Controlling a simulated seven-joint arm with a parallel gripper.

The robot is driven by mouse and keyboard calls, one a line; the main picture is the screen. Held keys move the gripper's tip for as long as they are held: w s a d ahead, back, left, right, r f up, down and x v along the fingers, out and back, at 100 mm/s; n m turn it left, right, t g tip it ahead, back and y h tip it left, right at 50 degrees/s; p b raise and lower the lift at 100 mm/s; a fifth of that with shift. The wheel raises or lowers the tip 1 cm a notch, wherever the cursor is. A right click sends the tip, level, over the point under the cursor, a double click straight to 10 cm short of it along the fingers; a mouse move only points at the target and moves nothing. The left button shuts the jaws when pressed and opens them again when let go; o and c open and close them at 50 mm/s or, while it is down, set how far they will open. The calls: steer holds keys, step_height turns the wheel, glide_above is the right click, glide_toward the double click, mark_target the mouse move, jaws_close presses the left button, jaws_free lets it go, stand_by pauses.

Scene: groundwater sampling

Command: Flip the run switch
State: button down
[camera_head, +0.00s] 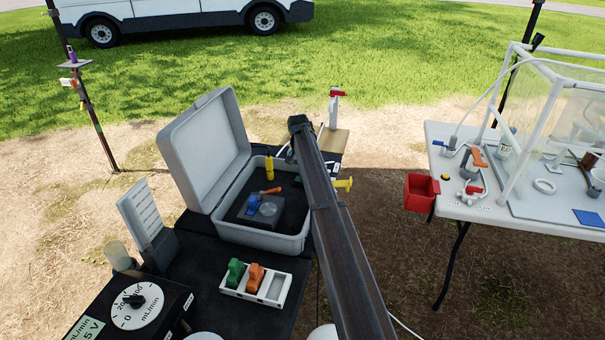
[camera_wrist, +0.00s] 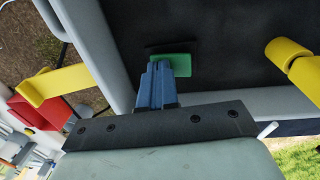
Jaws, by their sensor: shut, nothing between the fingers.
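A small green switch (camera_wrist: 170,62) is set in the dark panel inside the open grey case in the wrist view. I take it to be the run switch. My gripper (camera_wrist: 158,68) has its blue fingers closed together and empty. The fingertips overlap the lower left part of the green switch in that view; I cannot tell whether they touch it. In the head view the open grey case (camera_head: 203,158) stands on the black table.
Inside the case are a yellow cylinder (camera_head: 269,168), an orange-handled part (camera_head: 270,191) and a blue part (camera_head: 253,203). A yellow handle (camera_head: 343,183) sticks out right of the case. A white holder (camera_head: 256,284) with green and orange pieces stands in front. A red bin (camera_head: 421,192) hangs at the right table.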

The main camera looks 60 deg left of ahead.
steer(key=shift+s+a+f, duration=0.1)
steer(key=shift+s+f, duration=0.05)
steer(key=shift+f, duration=0.1)
steer(key=shift+s+a, duration=0.5)
steer(key=shift+s, duration=0.05)
steer(key=shift+s+a, duration=0.1)
steer(key=shift+r, duration=0.2)
step_height(320, 180, up, 14)
steer(key=shift+s+a, duration=0.35)
steer(key=shift+a, duration=0.1)
stand_by(0.6)
